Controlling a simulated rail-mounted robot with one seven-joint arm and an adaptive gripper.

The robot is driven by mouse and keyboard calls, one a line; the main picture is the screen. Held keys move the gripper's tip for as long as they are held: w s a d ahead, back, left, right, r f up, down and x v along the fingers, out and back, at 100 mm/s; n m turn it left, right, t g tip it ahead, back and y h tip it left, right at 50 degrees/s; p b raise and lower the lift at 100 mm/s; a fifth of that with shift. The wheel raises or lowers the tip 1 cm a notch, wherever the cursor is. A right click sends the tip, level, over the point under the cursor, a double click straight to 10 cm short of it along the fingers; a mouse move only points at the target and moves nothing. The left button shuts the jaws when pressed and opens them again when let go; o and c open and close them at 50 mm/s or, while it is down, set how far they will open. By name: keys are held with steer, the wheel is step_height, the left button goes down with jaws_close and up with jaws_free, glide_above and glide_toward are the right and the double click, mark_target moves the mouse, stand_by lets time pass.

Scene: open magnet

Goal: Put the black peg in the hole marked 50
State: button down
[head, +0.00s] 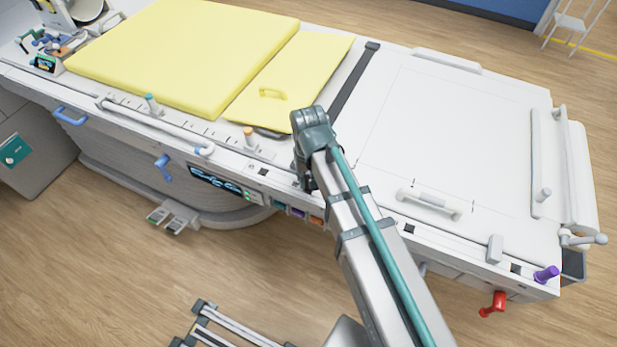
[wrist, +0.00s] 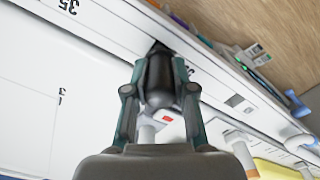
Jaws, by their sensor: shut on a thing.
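My gripper (wrist: 160,92) is shut on the black peg (wrist: 160,80), which sits between its two fingers in the wrist view. A dark opening (wrist: 158,46) in the white rail shows just beyond the peg's far end; whether the peg touches or enters it I cannot tell. In the head view my gripper (head: 304,181) is low over the table's front rail and mostly covered by my arm, and the peg is hidden there. No marking 50 is readable.
The white table (head: 450,130) carries yellow pads (head: 190,50) at left. Square holes (head: 263,171) (head: 409,230) show along the front rail. An orange-topped peg (head: 248,132), a white handle (head: 430,203) and a purple peg (head: 546,273) stand nearby. A red handle (head: 493,304) sticks out at front right.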

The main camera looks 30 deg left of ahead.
steer(key=shift+f, duration=0.5)
steer(key=c, duration=0.9)
jaws_free()
